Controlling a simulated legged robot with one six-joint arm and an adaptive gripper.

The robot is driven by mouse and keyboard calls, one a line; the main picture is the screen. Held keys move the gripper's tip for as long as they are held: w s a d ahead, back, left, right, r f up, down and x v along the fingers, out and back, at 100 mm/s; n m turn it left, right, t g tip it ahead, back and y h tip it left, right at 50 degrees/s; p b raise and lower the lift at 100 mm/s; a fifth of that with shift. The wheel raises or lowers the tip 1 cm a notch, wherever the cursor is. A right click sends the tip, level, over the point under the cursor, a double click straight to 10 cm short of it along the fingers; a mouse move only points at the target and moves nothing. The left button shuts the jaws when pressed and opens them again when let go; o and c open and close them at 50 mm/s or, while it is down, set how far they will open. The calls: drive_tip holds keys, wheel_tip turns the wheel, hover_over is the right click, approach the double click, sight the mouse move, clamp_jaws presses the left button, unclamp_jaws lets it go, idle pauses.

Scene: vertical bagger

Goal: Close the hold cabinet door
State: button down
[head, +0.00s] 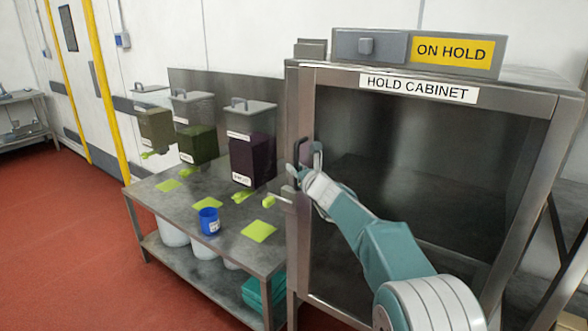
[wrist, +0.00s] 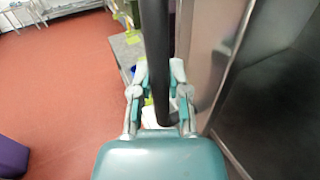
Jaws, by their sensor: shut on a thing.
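The hold cabinet (head: 470,88) stands at the right in the head view, under a "HOLD CABINET" label. Its door (head: 400,130) has a dark glass pane in a steel frame and looks roughly in line with the cabinet front; I cannot tell whether a gap is left at its edge. The dark upright door handle (head: 317,152) is at the left side of the door. My gripper (head: 303,178) is at the handle's lower part. In the wrist view my gripper (wrist: 156,92) has its fingers on both sides of the black handle bar (wrist: 157,45), shut on it.
A steel table (head: 215,225) left of the cabinet carries a blue cup (head: 209,221) and yellow-green cards (head: 258,231). Several lidded dispensers (head: 252,145) hang above it. An "ON HOLD" box (head: 420,48) sits on the cabinet. Red floor (head: 70,240) is open at the left.

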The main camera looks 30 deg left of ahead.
drive_tip(key=shift+w+d+r, duration=0.1)
drive_tip(key=shift+w+d, duration=0.15)
drive_tip(key=shift+w, duration=0.05)
drive_tip(key=c, duration=0.8)
unclamp_jaws()
drive_tip(key=shift+w, duration=0.1)
drive_tip(key=shift+o, duration=1)
drive_tip(key=shift+w+a, duration=0.1)
drive_tip(key=shift+w, duration=0.1)
drive_tip(key=shift+s, duration=0.1)
drive_tip(key=v, duration=1.2)
drive_tip(key=shift+f, duration=0.25)
